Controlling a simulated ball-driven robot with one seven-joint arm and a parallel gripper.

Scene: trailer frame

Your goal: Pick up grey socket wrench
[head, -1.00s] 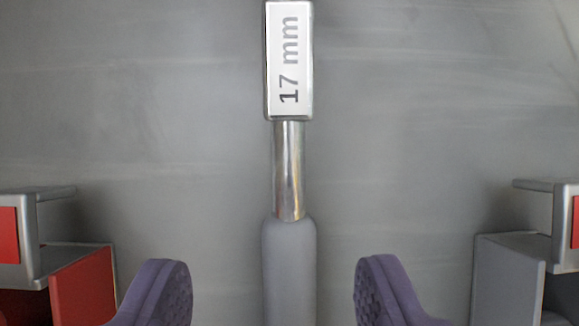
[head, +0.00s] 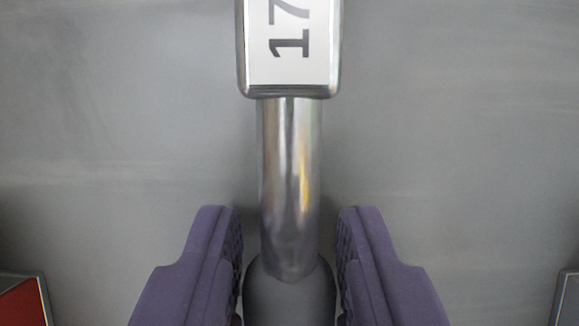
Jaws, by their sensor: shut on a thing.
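The grey socket wrench (head: 289,170) stands in the middle of the head view. It has a metal shaft, a dark grey handle at the bottom and a metal block at the top with a white label, of which "17" shows. My gripper (head: 290,240) has its two purple padded fingers on either side of the wrench, at the top of the grey handle, and is shut on it. The lower part of the handle runs out of the picture at the bottom.
A flat grey metal surface (head: 130,120) lies behind the wrench. A red part with a metal edge (head: 22,300) shows at the lower left corner. A grey metal edge (head: 568,300) shows at the lower right corner. The surface to both sides of the shaft is clear.

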